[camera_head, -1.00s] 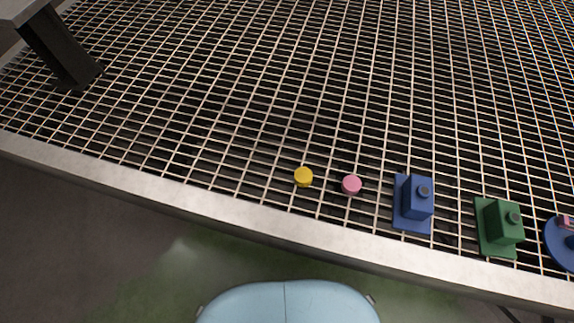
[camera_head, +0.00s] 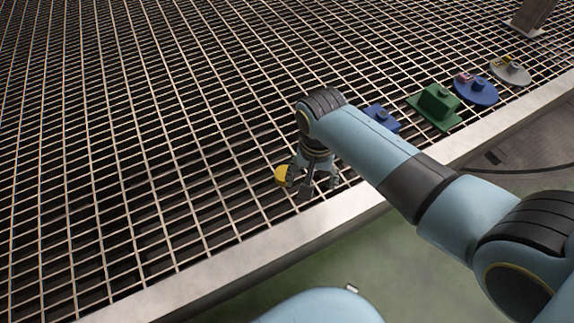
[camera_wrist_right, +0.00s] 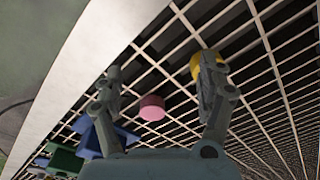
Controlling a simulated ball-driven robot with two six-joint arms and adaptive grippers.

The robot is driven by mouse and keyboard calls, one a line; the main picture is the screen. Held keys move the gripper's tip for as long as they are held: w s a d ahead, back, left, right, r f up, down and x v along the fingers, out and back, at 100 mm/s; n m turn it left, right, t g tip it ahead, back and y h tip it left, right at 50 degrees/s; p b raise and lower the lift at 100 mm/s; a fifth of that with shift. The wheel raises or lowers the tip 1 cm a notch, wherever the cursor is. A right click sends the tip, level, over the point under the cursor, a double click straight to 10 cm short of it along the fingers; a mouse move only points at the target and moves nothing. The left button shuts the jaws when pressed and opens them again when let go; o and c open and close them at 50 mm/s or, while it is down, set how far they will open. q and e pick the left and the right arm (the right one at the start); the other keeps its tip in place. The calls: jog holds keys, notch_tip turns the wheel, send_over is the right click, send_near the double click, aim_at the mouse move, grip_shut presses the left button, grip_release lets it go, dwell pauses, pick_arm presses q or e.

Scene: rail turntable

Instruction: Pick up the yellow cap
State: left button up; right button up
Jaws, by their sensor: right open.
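The yellow cap (camera_head: 283,175) lies on the metal grating close to its front edge, just left of my right gripper (camera_head: 317,186). In the right wrist view the yellow cap (camera_wrist_right: 203,66) shows behind the right-hand finger, which partly covers it. My right gripper (camera_wrist_right: 158,88) is open, its fingers spread, with nothing held between them. In that view a pink cap (camera_wrist_right: 152,107) lies on the grating in the gap between the fingers. The pink cap is hidden in the head view. My left gripper is not in view.
A blue block (camera_head: 381,119), a green block (camera_head: 437,102), a blue round piece (camera_head: 478,92) and a grey disc (camera_head: 511,72) stand along the right of the grating. A wide metal rim (camera_head: 262,245) edges it. The grating left of the cap is clear.

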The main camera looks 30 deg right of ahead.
aim_at(285, 173)
jog(key=w+a+r+m, duration=0.1)
jog(key=w, duration=0.1)
jog(key=w+r+m+b, duration=0.1)
jog(key=w, duration=0.2)
jog(key=w+a+r+m+b, duration=0.1)
jog(key=w+m, duration=0.1)
jog(key=shift+w+a+r, duration=0.35)
jog(key=shift+w+r, duration=0.05)
notch_tip(285, 173, down, 4)
jog(key=shift+r+b, duration=0.1)
jog(key=shift+b, duration=0.8)
jog(key=shift+f, duration=0.5)
jog(key=f+b, duration=0.3)
jog(key=f, duration=0.1)
jog(key=shift+s+f, duration=0.2)
jog(key=shift+f+b, duration=0.15)
jog(key=shift+b, duration=0.15)
jog(key=c, duration=0.9)
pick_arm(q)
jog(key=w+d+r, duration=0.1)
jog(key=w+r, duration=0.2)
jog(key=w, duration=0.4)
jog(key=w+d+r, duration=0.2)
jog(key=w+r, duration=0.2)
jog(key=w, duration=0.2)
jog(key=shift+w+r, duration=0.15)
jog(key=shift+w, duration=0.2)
pick_arm(e)
jog(key=shift+c, duration=0.2)
jog(key=shift+r, duration=0.2)
